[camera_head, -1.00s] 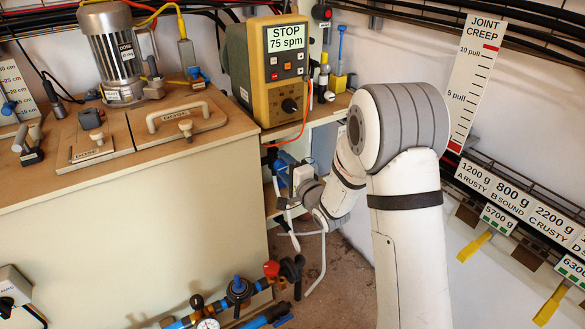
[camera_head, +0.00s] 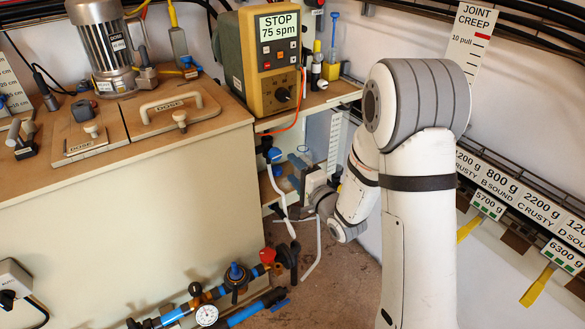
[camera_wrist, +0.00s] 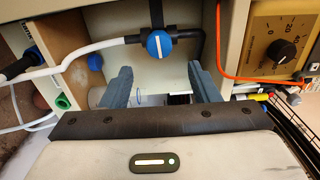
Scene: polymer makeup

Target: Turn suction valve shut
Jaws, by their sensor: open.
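A round blue valve knob (camera_wrist: 159,45) with a white stripe sits on a black fitting in the wrist view. The stripe runs nearly upright. A white hose (camera_wrist: 95,47) joins the fitting from the left, and black tube leads up and right. My gripper (camera_wrist: 159,69) is open and empty, its two grey-blue fingers below the knob and either side of its line, apart from it. The head view shows what looks like the same blue knob (camera_head: 275,155) under the bench top; my gripper there is partly hidden by my arm. No label naming the valve is readable.
Blue pipework with a gauge (camera_head: 206,314), another blue-handled valve (camera_head: 236,272) and a red-ended fitting (camera_head: 267,256) stands low in front. A pump controller (camera_head: 264,60) reads STOP, 75 spm. An orange tube (camera_wrist: 221,50) hangs right of the knob. A wire rack (camera_wrist: 290,125) is at right.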

